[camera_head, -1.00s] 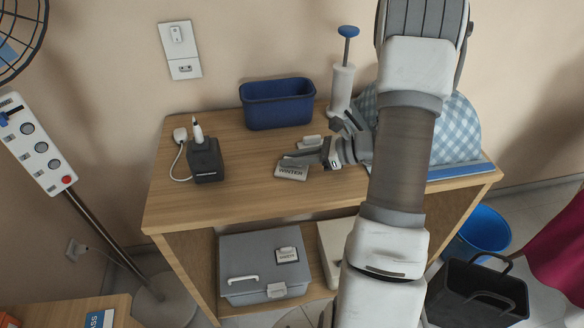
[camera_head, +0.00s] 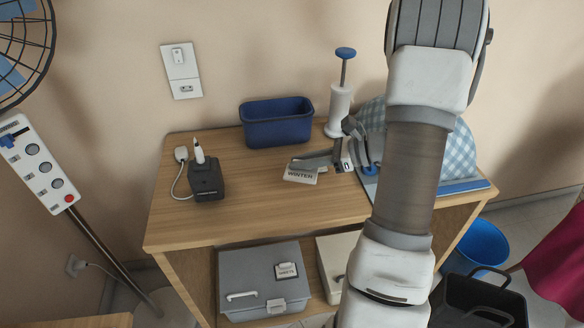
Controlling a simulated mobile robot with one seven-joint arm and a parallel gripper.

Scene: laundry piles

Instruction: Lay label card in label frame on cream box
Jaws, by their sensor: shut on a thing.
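The label card (camera_head: 300,176) is small and pale with dark lettering that reads WINTER. It is over the wooden table top, left of my wrist. My gripper (camera_head: 305,164) points left and is shut on the card's far edge. I cannot tell whether the card touches the table. A cream box (camera_head: 334,262) stands on the lower shelf, mostly hidden behind my arm. Its label frame is not visible.
A grey box (camera_head: 262,268) with a label sits beside the cream box. A blue bin (camera_head: 277,128), a white pump (camera_head: 339,110) and a black device (camera_head: 206,180) stand on the table (camera_head: 240,218). Blue checked cloth (camera_head: 460,152) lies at right. The table's front left is clear.

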